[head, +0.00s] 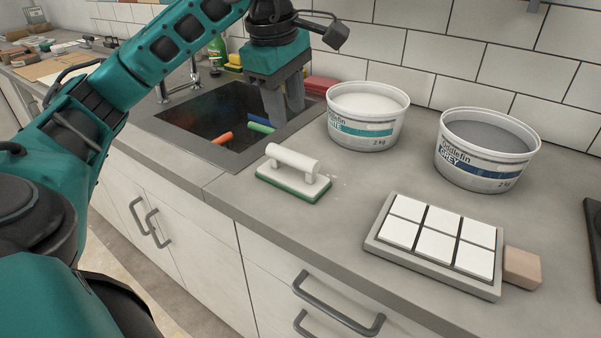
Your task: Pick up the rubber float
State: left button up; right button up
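The rubber float (292,173) lies on the grey counter just right of the sink's near corner. It has a white handle on top and a green rubber base, and it rests flat with its handle up. My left gripper (284,112) points down over the right part of the sink, above and behind the float and apart from it. Its two fingers look spread, with nothing between them. My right gripper is not in view.
The sink (190,128) holds several coloured sticks. A white tub (366,115) and a grey tub (485,150) stand behind and right of the float. A tray of white tiles (437,240) and a beige block (522,268) lie front right. Counter around the float is clear.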

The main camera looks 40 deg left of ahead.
aim_at(296, 154)
pick_arm(q)
jog(key=f, duration=0.4)
jog(key=w+f+b, duration=0.1)
jog(key=f, duration=0.1)
jog(key=shift+f, duration=0.25)
jog(key=f, duration=0.3)
jog(key=w+f+b, duration=0.1)
jog(key=f, duration=0.1)
jog(key=shift+d+f, duration=0.1)
jog(key=shift+d, duration=0.05)
jog(key=shift+c, duration=0.4)
grip_shut()
